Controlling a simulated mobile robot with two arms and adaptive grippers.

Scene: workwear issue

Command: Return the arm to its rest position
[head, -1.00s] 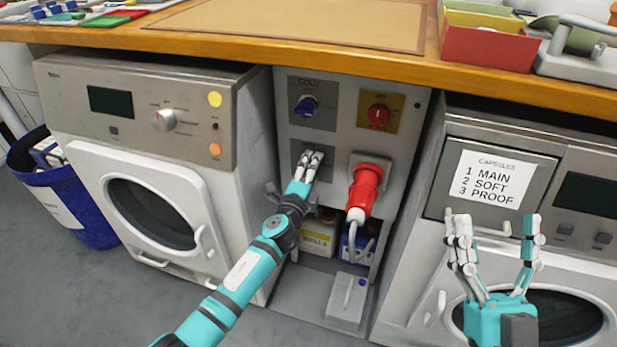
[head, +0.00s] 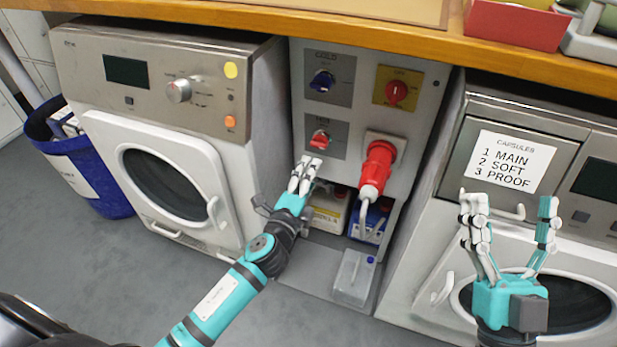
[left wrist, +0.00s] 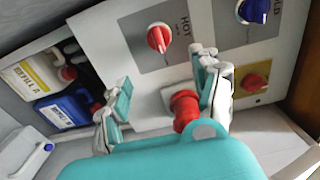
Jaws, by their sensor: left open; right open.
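My left gripper (head: 304,176) is open and empty in front of the grey valve panel (head: 352,110), just below the red HOT knob (head: 319,140). In the left wrist view its two fingers (left wrist: 165,95) are spread apart, with the HOT knob (left wrist: 160,38) beyond them and apart from them. My right gripper (head: 512,220) is open and empty, fingers upward, in front of the right machine.
A blue COLD knob (head: 322,81), a red knob on yellow (head: 396,92) and a red plug (head: 377,165) are on the panel. Containers (head: 328,211) stand below it. Washing machines flank it; a blue bin (head: 95,185) is at left. The wooden worktop (head: 330,22) runs above.

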